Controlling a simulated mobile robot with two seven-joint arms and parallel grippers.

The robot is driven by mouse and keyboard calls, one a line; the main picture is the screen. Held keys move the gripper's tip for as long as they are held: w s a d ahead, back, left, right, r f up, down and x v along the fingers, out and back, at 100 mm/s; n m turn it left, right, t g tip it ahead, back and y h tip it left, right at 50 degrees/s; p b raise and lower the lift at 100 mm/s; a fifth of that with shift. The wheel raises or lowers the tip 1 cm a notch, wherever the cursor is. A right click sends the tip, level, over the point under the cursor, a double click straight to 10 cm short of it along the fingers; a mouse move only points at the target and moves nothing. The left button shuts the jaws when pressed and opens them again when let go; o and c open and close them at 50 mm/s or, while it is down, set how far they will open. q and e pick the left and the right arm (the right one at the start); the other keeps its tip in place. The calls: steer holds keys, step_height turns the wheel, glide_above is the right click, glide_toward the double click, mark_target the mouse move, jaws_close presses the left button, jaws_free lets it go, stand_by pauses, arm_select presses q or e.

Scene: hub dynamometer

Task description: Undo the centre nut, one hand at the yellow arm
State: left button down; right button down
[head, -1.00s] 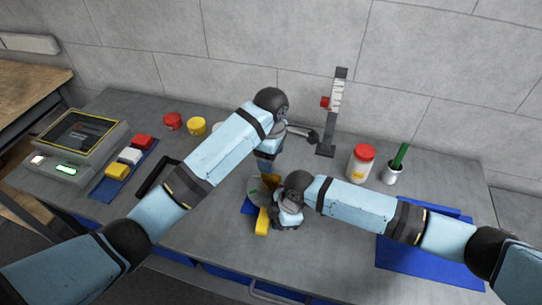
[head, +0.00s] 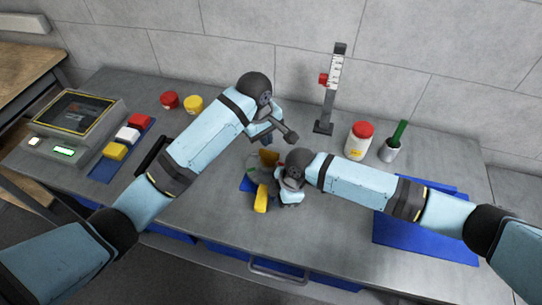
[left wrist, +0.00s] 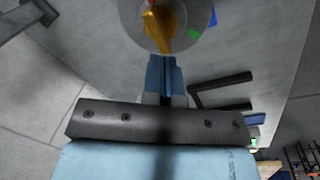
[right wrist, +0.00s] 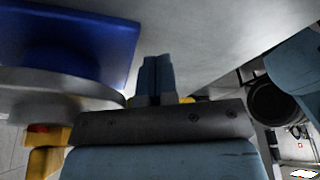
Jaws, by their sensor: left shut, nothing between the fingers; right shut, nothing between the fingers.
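The hub dynamometer shows in part in the head view, with a yellow piece (head: 261,198) at its front and an orange-yellow piece (head: 269,157) at its back. In the left wrist view a round grey disc (left wrist: 128,22) carries a yellow arm (left wrist: 158,38) across its middle. I cannot make out the centre nut. My left gripper (left wrist: 164,62) is shut and empty, with its fingertips by the disc's near edge in that view. My right gripper (right wrist: 155,62) is shut and empty, low beside the grey disc (right wrist: 55,95) and blue base (right wrist: 85,35). My right wrist hides part of the hub in the head view.
A red-lidded jar (head: 358,143), a cup with a green handle (head: 390,150) and an upright scale (head: 332,95) stand behind. A blue mat (head: 420,245) lies right. A display box (head: 70,130) and coloured blocks (head: 127,134) are left.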

arm_select(q)
steer(key=s+a+m+h, duration=0.1)
steer(key=m, duration=0.6)
steer(key=m+t+h, duration=0.3)
steer(key=m+h, duration=0.1)
steer(key=m, duration=1.6)
glide_toward(269, 156)
steer(key=s+r, duration=0.2)
steer(key=s, duration=0.1)
steer(key=shift+m, duration=0.3)
steer(key=x, duration=1)
steer(key=shift+w+d+f, duration=0.15)
steer(key=shift+d, duration=0.2)
steer(key=shift+w, duration=0.1)
